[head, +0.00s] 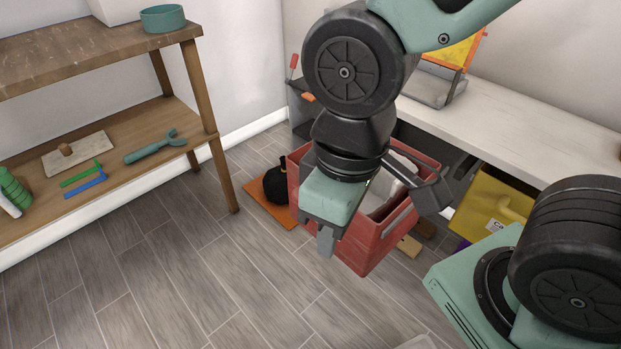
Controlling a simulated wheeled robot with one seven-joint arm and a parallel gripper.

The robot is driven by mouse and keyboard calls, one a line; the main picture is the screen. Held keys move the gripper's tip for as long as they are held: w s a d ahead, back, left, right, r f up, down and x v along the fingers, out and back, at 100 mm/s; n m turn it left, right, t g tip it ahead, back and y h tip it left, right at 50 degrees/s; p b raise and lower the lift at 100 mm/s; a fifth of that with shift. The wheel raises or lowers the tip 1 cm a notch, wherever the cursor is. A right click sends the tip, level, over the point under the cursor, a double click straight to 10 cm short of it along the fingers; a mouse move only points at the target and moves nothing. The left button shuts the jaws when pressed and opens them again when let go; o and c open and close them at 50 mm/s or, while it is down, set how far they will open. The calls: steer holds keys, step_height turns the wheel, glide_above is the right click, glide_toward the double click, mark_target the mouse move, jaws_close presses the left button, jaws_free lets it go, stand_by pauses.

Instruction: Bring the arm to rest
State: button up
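My arm reaches down from the top of the head view, bent at its joints. My gripper (377,222) hangs at its end, in front of and over a red crate (362,248) on the floor. Its two fingers stand wide apart, one at the lower left and one at the right. Nothing shows between them, so it is open and empty. The arm and gripper hide part of the crate's opening. A whitish thing (384,190) shows inside the crate.
A wooden shelf (85,50) at left holds a teal bowl (163,18), a wrench (155,146) and a green bottle (14,188). A white-topped bench (520,125) stands behind. A black round object (276,186) sits on an orange mat (265,212). A yellow box (485,207) is at right. Floor at lower left is clear.

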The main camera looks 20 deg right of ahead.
step_height(320, 180, up, 15)
steer(key=p, duration=1.5)
steer(key=shift+r, duration=0.2)
steer(key=shift+f, duration=0.1)
